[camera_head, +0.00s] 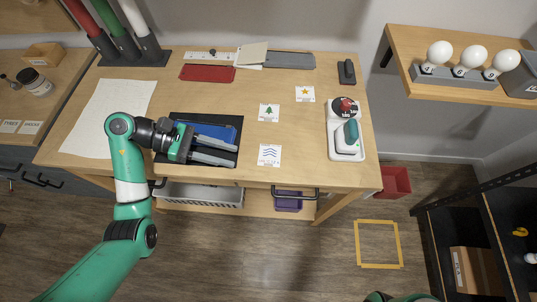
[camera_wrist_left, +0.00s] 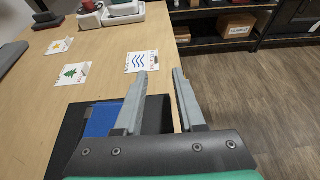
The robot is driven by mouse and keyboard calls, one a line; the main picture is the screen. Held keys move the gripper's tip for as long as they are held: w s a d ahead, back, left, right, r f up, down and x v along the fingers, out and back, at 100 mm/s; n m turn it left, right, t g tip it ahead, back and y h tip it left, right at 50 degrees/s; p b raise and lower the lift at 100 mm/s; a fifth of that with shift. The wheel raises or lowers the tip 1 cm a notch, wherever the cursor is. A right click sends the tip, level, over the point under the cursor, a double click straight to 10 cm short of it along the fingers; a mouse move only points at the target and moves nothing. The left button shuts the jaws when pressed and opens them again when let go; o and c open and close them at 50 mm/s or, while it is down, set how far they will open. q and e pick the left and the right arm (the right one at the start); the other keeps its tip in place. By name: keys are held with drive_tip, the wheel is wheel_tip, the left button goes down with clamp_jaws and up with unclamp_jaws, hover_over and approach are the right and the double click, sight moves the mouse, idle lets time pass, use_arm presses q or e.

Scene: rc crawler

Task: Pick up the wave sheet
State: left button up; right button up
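The wave sheet (camera_head: 269,155) is a small white square with dark blue wavy lines. It lies flat near the front edge of the table, right of the black mat. In the left wrist view the wave sheet (camera_wrist_left: 142,61) lies just beyond my fingertips. My left gripper (camera_head: 236,154) is open and empty, over the black mat, with its fingers pointing right toward the sheet and apart from it. In the left wrist view my left gripper (camera_wrist_left: 165,74) shows its two fingers spread. My right gripper cannot be made out; only a bit of green arm shows at the bottom edge.
A tree sheet (camera_head: 269,113) and a star sheet (camera_head: 305,94) lie farther back. A blue item (camera_head: 215,132) rests on the black mat (camera_head: 187,118) under my gripper. A white device (camera_head: 346,145) stands to the right. Bare table (camera_head: 306,140) lies between it and the wave sheet.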

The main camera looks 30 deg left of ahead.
sight(264, 163)
use_arm(q)
drive_tip(key=x, duration=0.3)
drive_tip(key=shift+r, duration=0.1)
drive_tip(key=x, duration=0.5)
drive_tip(key=shift+w+f+p, duration=0.3)
drive_tip(key=shift+f, duration=0.15)
clamp_jaws()
